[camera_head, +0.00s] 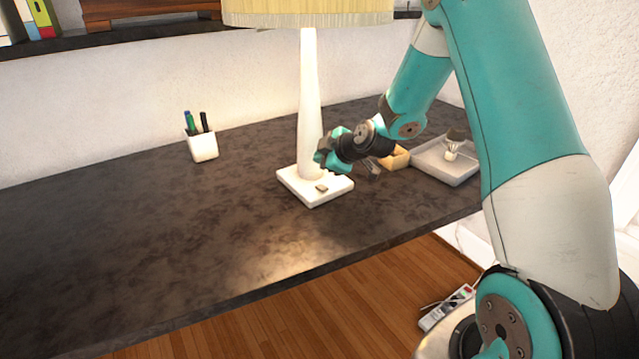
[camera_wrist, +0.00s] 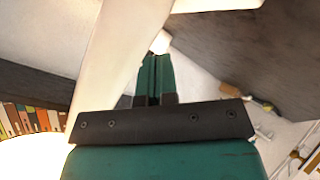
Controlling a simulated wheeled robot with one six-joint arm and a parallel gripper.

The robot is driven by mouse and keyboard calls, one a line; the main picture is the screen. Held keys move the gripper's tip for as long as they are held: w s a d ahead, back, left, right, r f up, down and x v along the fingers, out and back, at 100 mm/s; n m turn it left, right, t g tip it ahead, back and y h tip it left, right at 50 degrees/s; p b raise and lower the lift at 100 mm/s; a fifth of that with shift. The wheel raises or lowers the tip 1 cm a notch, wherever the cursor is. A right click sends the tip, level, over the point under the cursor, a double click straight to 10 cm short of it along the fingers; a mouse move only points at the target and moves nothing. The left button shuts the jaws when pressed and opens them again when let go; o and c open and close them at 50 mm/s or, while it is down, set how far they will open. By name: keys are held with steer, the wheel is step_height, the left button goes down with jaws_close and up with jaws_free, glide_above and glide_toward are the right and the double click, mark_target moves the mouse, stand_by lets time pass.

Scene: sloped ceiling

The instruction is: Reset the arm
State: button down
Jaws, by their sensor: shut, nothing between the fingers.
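My arm reaches in from the right in the head view, bent over the desk. My gripper (camera_head: 323,157) is near the lamp's white post, just above the lamp base; the gap between them is hard to judge. In the wrist view my gripper (camera_wrist: 156,62) has its two teal fingers together, with nothing between them. The lamp post (camera_wrist: 112,45) crosses just left of the fingers there.
The lamp (camera_head: 309,95) stands on a square white base (camera_head: 318,192) on the dark desk (camera_head: 130,240). A pen cup (camera_head: 203,146) is left of it. A small wooden box (camera_head: 396,158) and a grey tray (camera_head: 445,168) are right. The desk's left and front are clear.

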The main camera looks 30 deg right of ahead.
steer(key=s+a+r+m+g+y+p, duration=0.1)
steer(key=s+a+r+g+y, duration=0.1)
steer(key=s+a+r, duration=0.5)
steer(key=s+a+r+g+y+p, duration=0.1)
steer(key=s+a+r+g, duration=0.3)
steer(key=a, duration=0.6)
steer(key=s+a+r+m+g, duration=0.1)
steer(key=s+a+r+g, duration=0.1)
steer(key=s, duration=1)
steer(key=s+a+r+m+g+h+p, duration=0.1)
steer(key=s+a+r+m+g, duration=0.1)
steer(key=s, duration=1)
steer(key=shift+s+a+r+m+g, duration=0.35)
steer(key=shift+a+r, duration=0.25)
steer(key=shift+r, duration=0.25)
steer(key=shift+w, duration=0.1)
